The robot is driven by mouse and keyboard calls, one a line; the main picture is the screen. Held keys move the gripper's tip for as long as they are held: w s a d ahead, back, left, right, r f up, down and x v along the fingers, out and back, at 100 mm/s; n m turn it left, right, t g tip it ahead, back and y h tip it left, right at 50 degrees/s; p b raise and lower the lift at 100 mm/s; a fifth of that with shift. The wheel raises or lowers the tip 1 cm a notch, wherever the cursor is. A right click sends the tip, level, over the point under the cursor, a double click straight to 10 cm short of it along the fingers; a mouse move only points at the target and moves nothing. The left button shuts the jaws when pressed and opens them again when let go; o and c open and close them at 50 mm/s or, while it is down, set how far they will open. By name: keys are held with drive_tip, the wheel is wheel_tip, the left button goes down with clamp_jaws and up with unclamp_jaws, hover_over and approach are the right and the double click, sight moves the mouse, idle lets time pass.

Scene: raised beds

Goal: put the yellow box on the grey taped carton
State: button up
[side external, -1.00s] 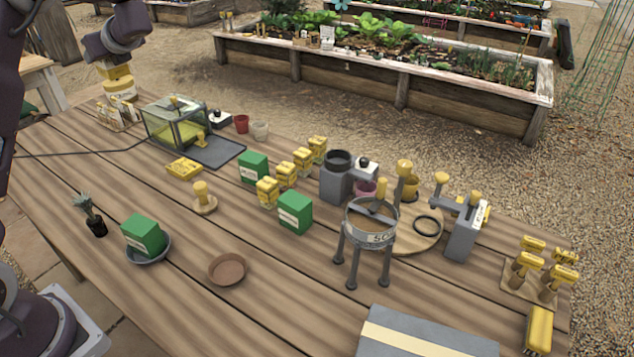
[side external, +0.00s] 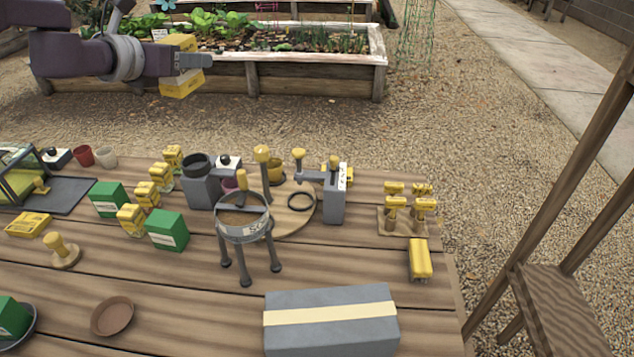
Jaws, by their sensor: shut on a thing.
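The yellow box (side external: 180,85) is in my gripper (side external: 190,62), held up in the air at the upper left. In the picture it appears against the raised bed and gravel, well above the bench. The gripper is shut on it, and the fingers hide part of its middle. The grey taped carton (side external: 330,337) lies on the bench at the front, right of centre. It has a pale yellow tape band across its top, and its top is bare. The box is far from the carton, up and to the left of it in the picture.
A sieve on legs (side external: 243,228) stands just behind the carton. Behind that are a grey press (side external: 335,195), green boxes (side external: 166,230) and yellow-topped stamps (side external: 395,210). A yellow brush-like block (side external: 420,258) lies right of the carton. A terracotta saucer (side external: 112,317) sits left.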

drive_tip(key=s+d+m+g+h, duration=0.35)
drive_tip(key=s+d, duration=0.25)
drive_tip(key=d, duration=0.5)
drive_tip(key=s+d+m+g+h, duration=0.2)
drive_tip(key=s+d+m+h, duration=0.3)
drive_tip(key=d, duration=0.6)
drive_tip(key=s+d+m+g+h, duration=0.1)
drive_tip(key=s+d+m+g, duration=0.25)
drive_tip(key=s+d, duration=0.45)
drive_tip(key=s+d+m+g+h, duration=0.1)
drive_tip(key=s+d+m+g, duration=0.3)
drive_tip(key=s, duration=0.9)
drive_tip(key=shift+n+y, duration=0.25)
drive_tip(key=shift+n, duration=0.35)
drive_tip(key=f, duration=1.4)
drive_tip(key=w+f, duration=0.1)
drive_tip(key=f, duration=0.6)
drive_tip(key=shift+d+f, duration=0.25)
drive_tip(key=shift+f, duration=0.05)
drive_tip(key=o, duration=1.5)
drive_tip(key=shift+f, duration=0.15)
drive_tip(key=shift+c, duration=0.2)
